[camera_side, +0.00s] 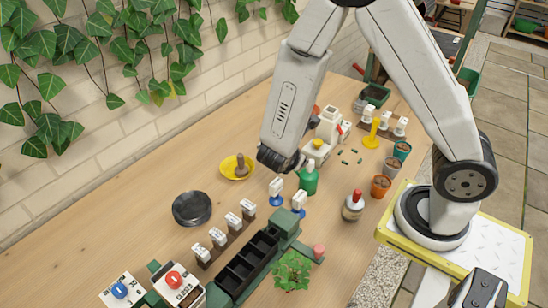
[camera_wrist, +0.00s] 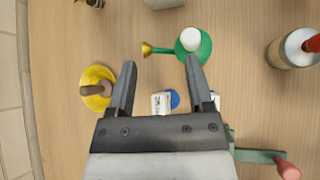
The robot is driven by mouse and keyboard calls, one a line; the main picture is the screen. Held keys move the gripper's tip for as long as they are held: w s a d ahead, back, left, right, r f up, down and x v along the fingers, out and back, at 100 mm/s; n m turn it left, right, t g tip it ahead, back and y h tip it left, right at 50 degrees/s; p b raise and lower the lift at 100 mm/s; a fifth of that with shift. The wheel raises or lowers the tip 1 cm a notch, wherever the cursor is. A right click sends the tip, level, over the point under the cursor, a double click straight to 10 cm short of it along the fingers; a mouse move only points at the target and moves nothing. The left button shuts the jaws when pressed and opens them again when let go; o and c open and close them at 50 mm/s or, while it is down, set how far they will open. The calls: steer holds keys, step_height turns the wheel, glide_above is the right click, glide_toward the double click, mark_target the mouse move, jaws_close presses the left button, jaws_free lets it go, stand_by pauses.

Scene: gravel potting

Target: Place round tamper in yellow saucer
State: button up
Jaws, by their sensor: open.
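The yellow saucer (camera_side: 229,174) lies on the wooden table near the wall. A brown round tamper (camera_side: 240,162) stands in it, looking upright. In the wrist view, the saucer (camera_wrist: 103,72) and tamper (camera_wrist: 93,90) are at left, just outside my left finger. My gripper (camera_wrist: 162,64) is open, with nothing between its fingers. Nothing of the tamper is touched by the fingers as far as I can see. In the side view the fingers cannot be made out clearly below my dark wrist.
A green watering can (camera_side: 308,183) with a brass spout stands right of the saucer, near white tags on blue bases (camera_side: 276,190). A black round dish (camera_side: 192,208) and a dark tray (camera_side: 247,262) stand nearer. A red-topped bottle (camera_side: 353,207) is at right. Bare table lies around the saucer.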

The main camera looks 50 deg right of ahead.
steer(key=s+a+r+m+y, duration=0.5)
steer(key=r+m+y, duration=0.2)
steer(key=m, duration=1)
steer(key=y, duration=0.2)
steer(key=shift+r+m+y, duration=0.3)
steer(key=shift+r+m, duration=0.05)
steer(key=shift+m, duration=0.05)
